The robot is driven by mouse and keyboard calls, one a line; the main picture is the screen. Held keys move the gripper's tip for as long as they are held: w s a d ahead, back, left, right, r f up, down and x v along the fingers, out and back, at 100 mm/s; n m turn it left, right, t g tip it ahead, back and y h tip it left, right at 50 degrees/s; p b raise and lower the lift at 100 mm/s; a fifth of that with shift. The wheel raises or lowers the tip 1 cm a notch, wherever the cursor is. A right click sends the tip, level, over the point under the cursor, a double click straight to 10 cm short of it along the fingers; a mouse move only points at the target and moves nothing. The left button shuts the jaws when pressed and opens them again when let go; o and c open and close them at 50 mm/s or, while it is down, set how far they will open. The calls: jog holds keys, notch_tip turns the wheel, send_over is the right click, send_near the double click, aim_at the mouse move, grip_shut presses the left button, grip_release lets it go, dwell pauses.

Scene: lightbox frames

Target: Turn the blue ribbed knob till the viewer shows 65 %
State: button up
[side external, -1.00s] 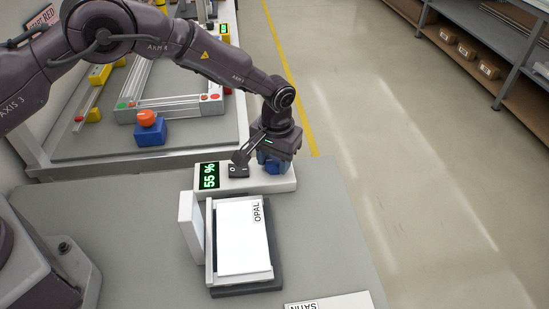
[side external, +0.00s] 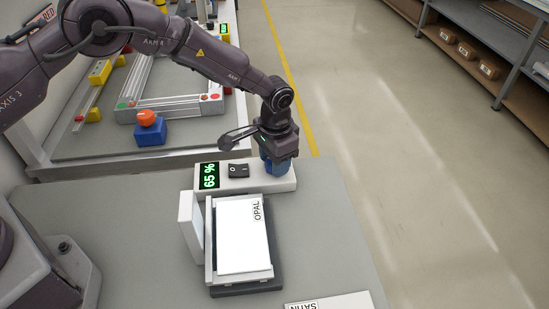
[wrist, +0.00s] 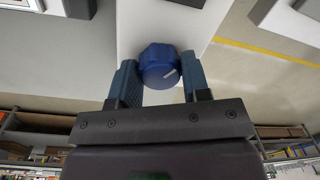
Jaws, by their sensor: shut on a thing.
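The blue ribbed knob (wrist: 160,66) sits on the white control box (side external: 233,184) and has a pale pointer line on its face. My gripper (wrist: 160,80) is shut on the knob, with one finger on each side of it in the wrist view. In the side external view my gripper (side external: 279,165) points down at the right part of the box and mostly hides the knob. The viewer's display (side external: 208,176) at the left end of the box reads 65 % in green. A black rocker switch (side external: 239,171) sits between display and gripper.
A lightbox panel marked OPAL (side external: 243,235) lies in front of the box, with a white upright plate (side external: 190,228) on its left. A SATIN sheet (side external: 330,302) lies at the table's front edge. The grey table (side external: 110,215) is clear to the left.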

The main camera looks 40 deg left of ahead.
dwell(0.3)
jog(key=o, duration=0.9)
jog(key=shift+o, duration=0.2)
jog(key=shift+r, duration=0.15)
notch_tip(320, 180, up, 13)
jog(key=shift+d, duration=0.2)
jog(key=shift+s, duration=0.1)
